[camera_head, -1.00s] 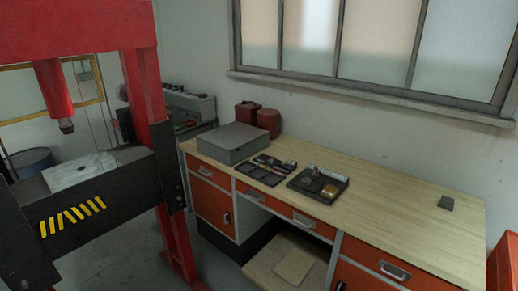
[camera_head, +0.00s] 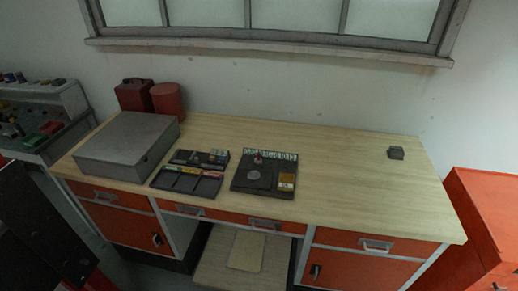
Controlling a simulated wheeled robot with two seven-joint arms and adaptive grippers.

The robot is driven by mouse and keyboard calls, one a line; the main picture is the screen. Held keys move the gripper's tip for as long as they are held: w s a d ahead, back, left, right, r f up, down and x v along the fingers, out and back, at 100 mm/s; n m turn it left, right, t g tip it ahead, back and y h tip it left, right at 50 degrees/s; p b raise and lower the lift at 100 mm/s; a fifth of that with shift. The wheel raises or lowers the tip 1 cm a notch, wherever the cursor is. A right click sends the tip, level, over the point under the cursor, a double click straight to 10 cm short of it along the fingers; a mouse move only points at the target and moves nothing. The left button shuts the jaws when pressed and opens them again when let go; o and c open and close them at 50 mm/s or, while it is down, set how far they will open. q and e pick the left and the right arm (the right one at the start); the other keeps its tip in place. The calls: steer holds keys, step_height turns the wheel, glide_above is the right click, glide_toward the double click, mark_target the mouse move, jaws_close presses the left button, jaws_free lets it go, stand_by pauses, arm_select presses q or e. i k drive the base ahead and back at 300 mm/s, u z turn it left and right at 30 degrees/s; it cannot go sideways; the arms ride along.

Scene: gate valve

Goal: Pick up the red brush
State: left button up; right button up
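No red brush can be made out for certain in the head view. A dark tray (camera_head: 186,184) on the wooden workbench (camera_head: 345,185) holds several small items, with a thin strip of yellow and red among them. A second dark tray (camera_head: 266,186) to its right holds a round grey piece, a yellowish block and a small reddish piece (camera_head: 258,156) near its back edge. These are too small to name surely. Neither of my grippers is in view.
A grey box (camera_head: 128,145) stands on the bench's left part, with a red canister (camera_head: 168,101) behind it. A small dark block (camera_head: 396,153) lies at the right. The bench between is clear. An orange cabinet (camera_head: 480,220) stands right of the bench.

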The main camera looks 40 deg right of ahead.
mark_target(258, 161)
steer(key=z, duration=0.45)
steer(key=i, duration=0.8)
steer(key=z, duration=0.8)
